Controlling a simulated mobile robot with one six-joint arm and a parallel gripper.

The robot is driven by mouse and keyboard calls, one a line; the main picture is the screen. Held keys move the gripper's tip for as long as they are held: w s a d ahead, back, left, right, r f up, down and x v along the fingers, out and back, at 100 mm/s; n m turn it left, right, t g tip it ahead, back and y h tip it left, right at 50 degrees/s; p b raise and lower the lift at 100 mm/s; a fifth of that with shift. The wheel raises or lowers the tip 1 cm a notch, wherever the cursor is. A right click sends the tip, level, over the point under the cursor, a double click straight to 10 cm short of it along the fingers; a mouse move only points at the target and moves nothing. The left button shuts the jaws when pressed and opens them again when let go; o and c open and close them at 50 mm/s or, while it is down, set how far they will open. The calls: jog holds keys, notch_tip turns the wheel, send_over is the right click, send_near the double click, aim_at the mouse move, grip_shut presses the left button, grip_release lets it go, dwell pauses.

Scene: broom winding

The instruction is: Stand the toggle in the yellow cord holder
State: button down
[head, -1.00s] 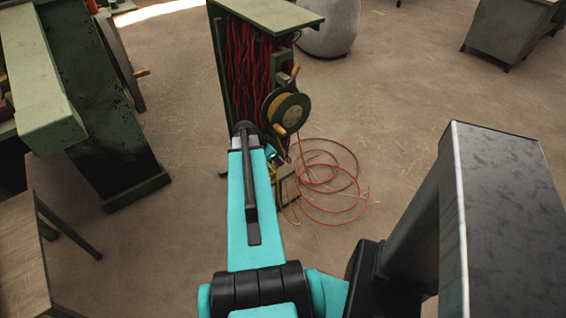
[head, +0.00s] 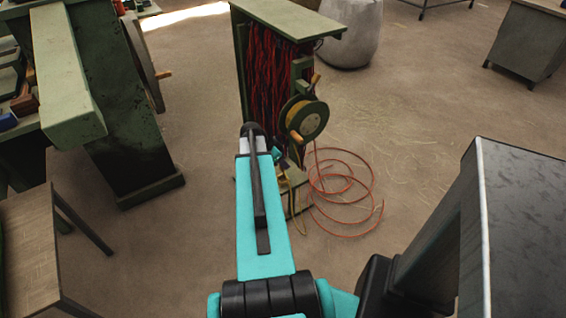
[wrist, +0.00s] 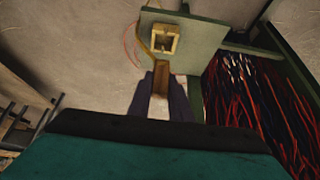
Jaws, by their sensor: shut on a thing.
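The yellow cord holder (wrist: 176,38) is a small square open-topped frame on a green ledge in the wrist view. The toggle (wrist: 161,74) is a brown wooden piece between the dark fingertips of my gripper (wrist: 160,94). My gripper is shut on it, and its far end lies close to the near side of the holder in the picture. I cannot tell whether they touch. A thin yellow cord (wrist: 141,42) curves beside the holder. In the head view my arm hides most of the gripper and toggle; a yellow patch (head: 284,186) shows beside it.
A green cabinet (head: 289,18) with red cords (head: 268,72) carries a yellow reel (head: 306,119). The cords also fill the right of the wrist view (wrist: 255,105). Loose orange coils (head: 345,190) lie on the floor. Green machinery (head: 110,120) stands left.

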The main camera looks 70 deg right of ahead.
aim_at(282, 169)
jog(key=shift+f+b, duration=1.2)
jog(key=shift+f, duration=0.2)
jog(key=shift+f+b, duration=0.65)
jog(key=shift+f+b, duration=1.15)
jog(key=shift+b, duration=0.1)
dwell(0.7)
jog(key=shift+r, duration=0.1)
jog(key=shift+r+p, duration=1.05)
jog(key=shift+r, duration=1.35)
jog(key=shift+f, duration=0.1)
jog(key=shift+f+b, duration=1.8)
jog(key=shift+f, duration=0.45)
